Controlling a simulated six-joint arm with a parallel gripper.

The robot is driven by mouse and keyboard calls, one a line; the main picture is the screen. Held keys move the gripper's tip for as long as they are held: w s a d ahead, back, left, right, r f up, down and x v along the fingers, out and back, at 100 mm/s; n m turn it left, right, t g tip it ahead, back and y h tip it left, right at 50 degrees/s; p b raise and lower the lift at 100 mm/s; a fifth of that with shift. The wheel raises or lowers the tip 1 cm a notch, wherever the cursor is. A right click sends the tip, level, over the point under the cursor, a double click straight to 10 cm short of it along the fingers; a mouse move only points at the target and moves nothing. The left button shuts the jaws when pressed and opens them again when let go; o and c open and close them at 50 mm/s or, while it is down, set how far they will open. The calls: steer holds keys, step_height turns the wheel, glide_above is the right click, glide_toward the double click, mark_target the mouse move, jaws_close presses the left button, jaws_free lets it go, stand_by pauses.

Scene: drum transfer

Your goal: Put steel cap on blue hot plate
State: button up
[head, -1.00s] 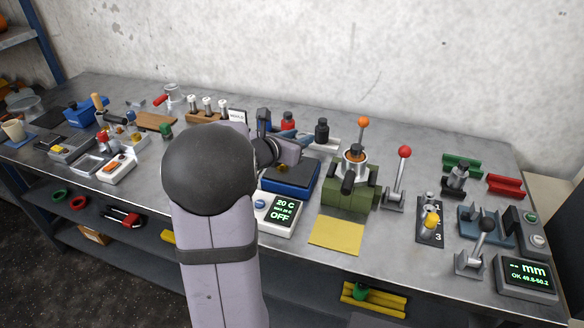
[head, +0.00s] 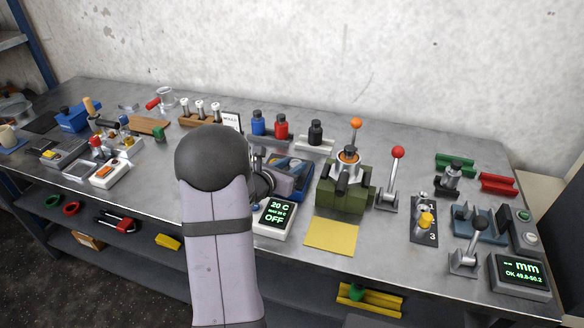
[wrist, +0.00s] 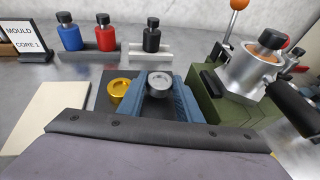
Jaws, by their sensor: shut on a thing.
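My gripper (wrist: 160,95) has blue fingers, shut on the steel cap (wrist: 158,82), a small silver cylinder showing between the fingertips in the wrist view. The blue hot plate is beneath and around the gripper; its dark top (wrist: 104,98) shows left of the fingers. A gold cap (wrist: 118,86) stands on that top, just left of the steel cap. In the head view my gripper (head: 290,168) is low over the hot plate and covers much of it. I cannot tell whether the steel cap touches the plate.
The controller (head: 275,216) in front reads 20 C and OFF. A green press (head: 342,190) stands close to the right. Blue (head: 258,123), red (head: 281,126) and black (head: 315,132) bottles stand behind. A yellow mat (head: 331,235) lies front right.

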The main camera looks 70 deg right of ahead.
steer(key=shift+f, duration=0.35)
steer(key=shift+f+b, duration=0.25)
steer(key=shift+b, duration=0.05)
steer(key=o, duration=0.9)
steer(key=shift+a+r+p, duration=0.1)
steer(key=shift+r+p, duration=0.2)
steer(key=shift+p, duration=0.1)
steer(key=b+v, duration=0.1)
steer(key=v, duration=1.1)
steer(key=shift+f+b, duration=0.1)
steer(key=shift+b, duration=0.2)
steer(key=shift+w, duration=0.1)
